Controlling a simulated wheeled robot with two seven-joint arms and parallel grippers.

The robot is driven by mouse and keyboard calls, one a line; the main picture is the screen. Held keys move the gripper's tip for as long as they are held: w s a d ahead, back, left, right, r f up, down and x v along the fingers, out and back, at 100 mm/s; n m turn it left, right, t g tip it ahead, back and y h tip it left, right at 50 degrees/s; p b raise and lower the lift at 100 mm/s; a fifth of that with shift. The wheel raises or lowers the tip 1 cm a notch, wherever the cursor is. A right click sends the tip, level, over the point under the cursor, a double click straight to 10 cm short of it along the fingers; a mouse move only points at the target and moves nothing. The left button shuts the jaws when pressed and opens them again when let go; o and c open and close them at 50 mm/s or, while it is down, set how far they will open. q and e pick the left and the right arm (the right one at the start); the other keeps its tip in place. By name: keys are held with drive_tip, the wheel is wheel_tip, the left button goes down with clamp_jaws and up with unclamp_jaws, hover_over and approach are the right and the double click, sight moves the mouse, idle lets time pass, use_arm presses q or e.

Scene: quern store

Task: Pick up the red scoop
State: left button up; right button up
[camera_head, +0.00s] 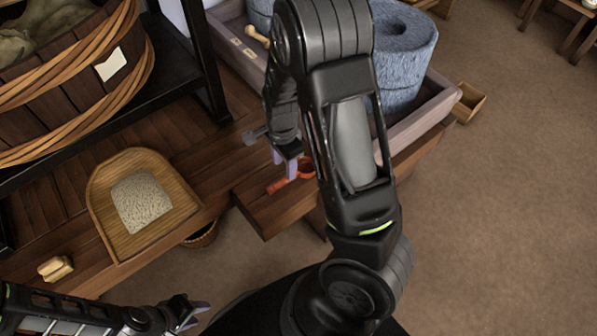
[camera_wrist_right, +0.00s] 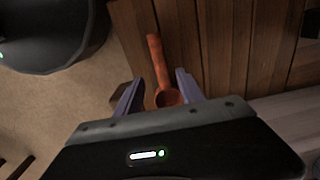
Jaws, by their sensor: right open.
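The red scoop (camera_head: 278,187) lies on the low wooden bench, partly hidden behind my right arm in the head view. In the right wrist view the red scoop (camera_wrist_right: 157,58) shows its handle pointing away and its round bowl close to the jaws. My right gripper (camera_head: 287,166) is over the scoop; in the right wrist view the gripper (camera_wrist_right: 157,92) is open, with its purple fingers either side of the bowl and a gap on each side. My left gripper (camera_head: 194,314) is at the bottom left, open and empty, far from the scoop.
A wooden winnowing tray (camera_head: 105,215) with pale grain sits on the bench, left of the scoop. A blue-grey quern stone (camera_head: 400,85) stands in a pale trough (camera_head: 435,112) behind my right arm. A banded tub (camera_head: 55,105) is at upper left. Open floor (camera_head: 500,220) lies at right.

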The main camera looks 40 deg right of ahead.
sight(285, 178)
drive_tip(key=shift+f+b, duration=0.4)
drive_tip(key=shift+f, duration=0.85)
drive_tip(key=shift+w+f+b, duration=0.1)
drive_tip(key=shift+f+b, duration=1)
drive_tip(key=shift+f, duration=1.55)
drive_tip(key=shift+c, duration=0.4)
clamp_jaws()
